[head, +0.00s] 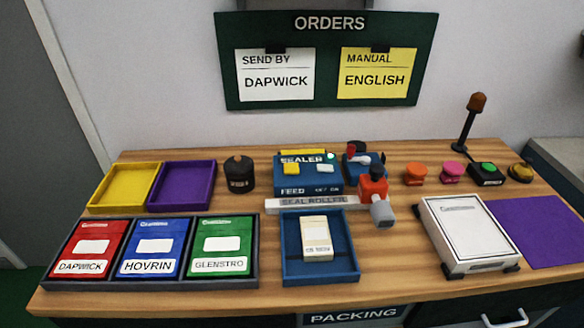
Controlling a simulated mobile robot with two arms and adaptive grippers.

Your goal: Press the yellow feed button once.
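The blue sealer machine (309,180) stands at the back middle of the bench, labelled SEALER, with FEED on its front. A yellow button (291,168) sits on the left of its top, above the FEED label. A paler whitish button (325,168) sits to its right, and a small green light (331,156) shows near the top right corner. A grey bar (312,203) marked SEAL ROLLER lies in front. Neither of my grippers is in view, and nothing covers the yellow button.
A blue tray (289,270) holding a pale box (316,238) lies in front of the sealer. A red and grey device (374,187) stands close to its right. Orange (415,174), pink (452,172), green (486,170) and yellowish (521,172) buttons stand at the back right.

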